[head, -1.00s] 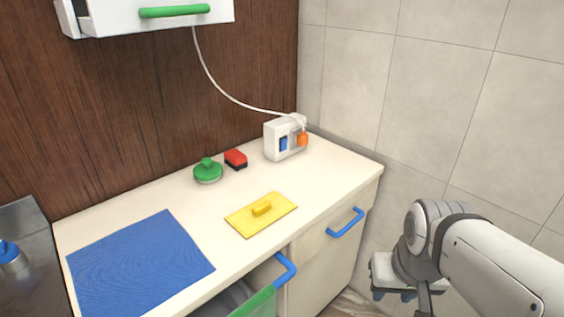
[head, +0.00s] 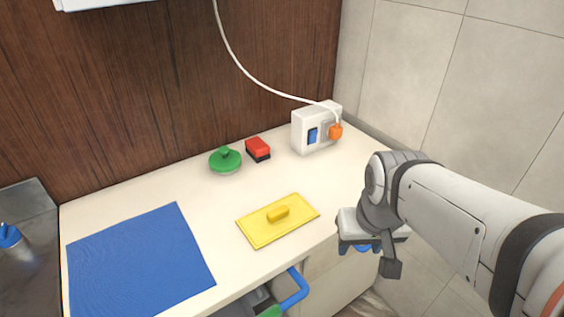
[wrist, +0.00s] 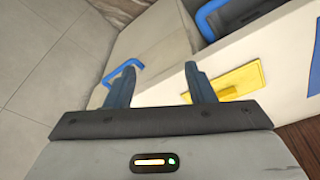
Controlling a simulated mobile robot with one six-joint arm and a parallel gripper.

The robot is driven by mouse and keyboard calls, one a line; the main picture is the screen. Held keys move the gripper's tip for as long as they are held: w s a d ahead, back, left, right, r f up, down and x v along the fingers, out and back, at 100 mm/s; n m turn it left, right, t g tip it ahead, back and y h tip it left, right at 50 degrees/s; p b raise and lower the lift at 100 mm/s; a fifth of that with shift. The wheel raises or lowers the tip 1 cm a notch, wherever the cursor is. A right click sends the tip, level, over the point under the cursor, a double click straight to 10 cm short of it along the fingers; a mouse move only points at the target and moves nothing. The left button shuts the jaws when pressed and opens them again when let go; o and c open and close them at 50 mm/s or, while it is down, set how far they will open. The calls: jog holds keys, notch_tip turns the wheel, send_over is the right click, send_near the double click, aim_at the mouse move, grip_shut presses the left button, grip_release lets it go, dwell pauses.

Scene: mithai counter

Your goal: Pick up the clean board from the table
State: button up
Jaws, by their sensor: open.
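The board is a flat yellow rectangle (head: 256,232) with a raised yellow grip bar on top. It lies flat on the cream counter (head: 185,185), near its front edge, in the head view. The wrist view also shows the board (wrist: 234,78), partly behind one of my fingers. My gripper (head: 360,249) is in front and to the right of the board in the head view, off the counter's front edge. Its two blue-grey fingers (wrist: 160,85) are apart with nothing between them.
A blue mat (head: 140,260) covers the counter's left part. A green lidded item (head: 225,161), a red and black sponge (head: 258,149) and a white switch box with orange plug (head: 312,130) stand behind the board. An open drawer with a blue handle (head: 292,290) juts out below.

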aim_at(278, 210)
jog(key=o, duration=0.6)
jog(key=w+a+r+n+g+p, duration=0.1)
jog(key=w+a+n+p, duration=0.2)
jog(key=w+a, duration=0.4)
jog(key=w, duration=0.2)
jog(key=shift+w, duration=0.4)
jog(key=shift+o, duration=0.2)
jog(key=w+a+f+n+g+p, duration=0.1)
jog(key=w+a+f+n+p, duration=0.1)
jog(key=w+a, duration=0.5)
jog(key=shift+w+a+f+n, duration=0.4)
jog(key=shift+a+f+n, duration=0.15)
jog(key=shift+f+n, duration=0.2)
jog(key=shift+w+a+f, duration=0.15)
jog(key=shift+a+f, duration=0.05)
jog(key=shift+a, duration=0.05)
jog(key=shift+f, duration=0.4)
jog(key=shift+w+f, duration=0.1)
jog(key=shift+f, duration=0.85)
jog(key=f, duration=0.2)
jog(key=w+f+p, duration=0.1)
jog(key=f, duration=0.1)
jog(key=shift+d, duration=0.1)
jog(key=shift+f, duration=0.55)
